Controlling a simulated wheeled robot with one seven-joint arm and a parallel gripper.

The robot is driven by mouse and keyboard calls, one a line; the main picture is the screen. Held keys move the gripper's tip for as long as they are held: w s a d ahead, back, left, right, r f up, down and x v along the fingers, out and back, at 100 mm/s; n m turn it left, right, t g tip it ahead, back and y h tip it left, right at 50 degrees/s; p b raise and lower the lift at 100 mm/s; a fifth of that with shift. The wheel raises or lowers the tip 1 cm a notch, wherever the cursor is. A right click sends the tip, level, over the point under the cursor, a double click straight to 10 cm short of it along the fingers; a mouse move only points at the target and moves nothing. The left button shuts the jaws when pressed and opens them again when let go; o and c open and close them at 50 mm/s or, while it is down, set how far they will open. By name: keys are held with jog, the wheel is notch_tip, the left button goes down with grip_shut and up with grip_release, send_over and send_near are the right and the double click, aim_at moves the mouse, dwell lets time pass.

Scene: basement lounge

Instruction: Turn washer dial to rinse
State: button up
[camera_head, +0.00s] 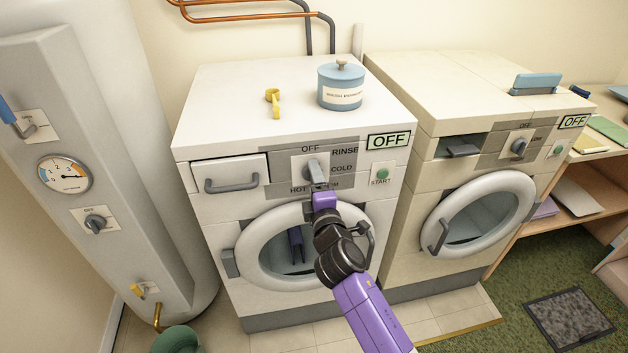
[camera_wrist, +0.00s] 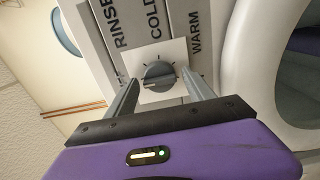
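The washer (camera_head: 230,105) is the white front-loader on the left, and its display (camera_head: 389,140) reads OFF. Its grey dial (camera_head: 314,168) sits on a white plate, with OFF, RINSE, COLD, WARM and HOT printed around it. In the wrist view the dial (camera_wrist: 158,75) is in front of my fingers, with RINSE, COLD and WARM readable beyond it. My gripper (camera_head: 318,186) is just below and in front of the dial. In the wrist view my gripper (camera_wrist: 160,82) is open, with one finger to each side of the dial and visible gaps. I cannot tell exactly which label the dial points to.
A green START button (camera_head: 382,173) is right of the dial, and a drawer handle (camera_head: 232,185) is left. The round door (camera_head: 250,245) is below, behind my arm. A dryer-like machine (camera_head: 440,195) stands right.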

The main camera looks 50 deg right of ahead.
jog(key=c, duration=1.1)
jog(key=shift+f+m+b, duration=0.1)
jog(key=shift+m+b, duration=0.2)
jog(key=m+b, duration=0.7)
jog(key=m, duration=0.2)
jog(key=o, duration=1.3)
jog(key=shift+o, duration=0.2)
